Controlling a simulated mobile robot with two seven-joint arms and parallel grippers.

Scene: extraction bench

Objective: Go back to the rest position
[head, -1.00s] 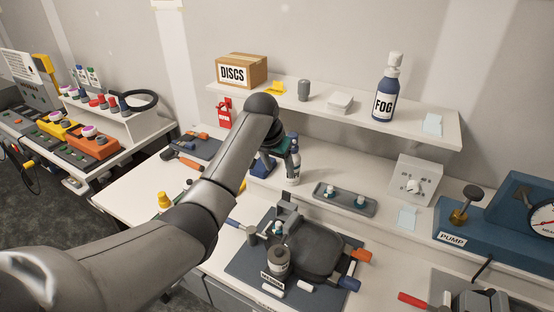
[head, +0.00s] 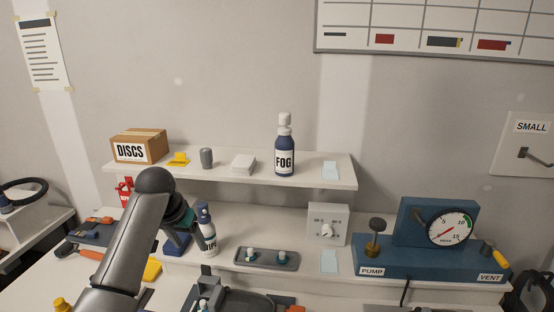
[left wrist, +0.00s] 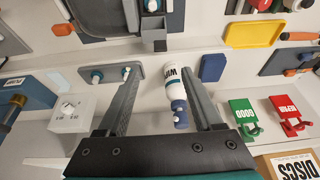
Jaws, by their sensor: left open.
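My left gripper (head: 186,226) is over the back of the bench in the head view, partly hidden by my own arm. In the left wrist view its two fingers (left wrist: 160,88) are spread wide with nothing gripped. A white bottle with a blue cap (left wrist: 176,92) shows between the fingers, nearer the right one. I cannot tell how far it is from them. The same bottle (head: 206,232) stands upright on the bench just right of the gripper in the head view. My right gripper is in neither view.
A shelf (head: 310,180) above the bench holds the DISCS box (head: 138,147) and FOG bottle (head: 284,150). A grey tray (head: 266,259) and white dial box (head: 327,225) stand to the right, then the blue pump unit (head: 420,258). Red and green tags (left wrist: 243,112) are near the gripper.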

